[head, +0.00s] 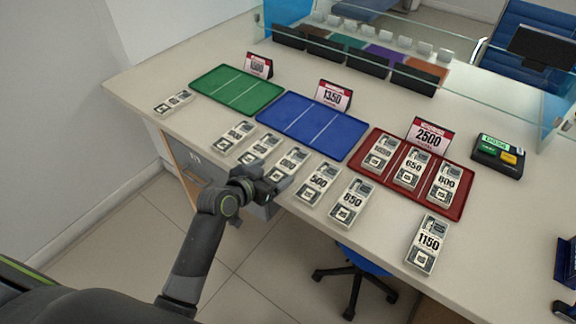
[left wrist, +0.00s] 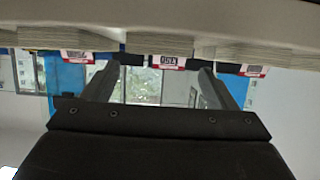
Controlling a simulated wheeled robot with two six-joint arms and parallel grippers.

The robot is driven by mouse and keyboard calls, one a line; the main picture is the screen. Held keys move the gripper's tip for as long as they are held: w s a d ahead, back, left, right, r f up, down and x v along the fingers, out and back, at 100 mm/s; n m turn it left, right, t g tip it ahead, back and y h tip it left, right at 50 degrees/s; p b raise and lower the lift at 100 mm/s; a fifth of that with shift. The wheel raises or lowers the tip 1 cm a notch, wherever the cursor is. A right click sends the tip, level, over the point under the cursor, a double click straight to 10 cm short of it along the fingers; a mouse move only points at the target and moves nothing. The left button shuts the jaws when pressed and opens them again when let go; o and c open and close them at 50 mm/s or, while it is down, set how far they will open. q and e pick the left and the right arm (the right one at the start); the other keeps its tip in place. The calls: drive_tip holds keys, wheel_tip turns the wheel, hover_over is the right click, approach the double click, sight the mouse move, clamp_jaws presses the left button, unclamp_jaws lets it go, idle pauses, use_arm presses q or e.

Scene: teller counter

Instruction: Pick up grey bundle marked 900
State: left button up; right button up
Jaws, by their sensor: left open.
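Several grey banknote bundles lie in a row along the near side of the counter. The bundle just beyond my left gripper (head: 272,186) is the grey bundle (head: 289,163) whose number looks like 900 or 600; I cannot read it surely. Beside it on the right lies a bundle marked 500 (head: 318,183). My left gripper is open and empty at the counter's near edge, close to that bundle. In the left wrist view its two fingers (left wrist: 157,85) stand apart with nothing between them. Bundle edges (left wrist: 160,45) show above them. My right gripper is not in view.
A green tray (head: 224,91), a blue tray (head: 292,137) and a red tray (head: 362,172) lie behind the row; the red one holds three bundles. A sign marked 2500 (head: 429,134) stands behind it. A glass screen (head: 400,66) crosses the far side.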

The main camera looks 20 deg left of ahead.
sight(286, 166)
use_arm(q)
drive_tip(key=shift+x, duration=2.65)
drive_tip(key=shift+s+d+f, duration=0.1)
drive_tip(key=shift+s, duration=0.05)
drive_tip(key=shift+c, duration=0.3)
drive_tip(key=c, duration=1)
drive_tip(key=shift+c, duration=0.2)
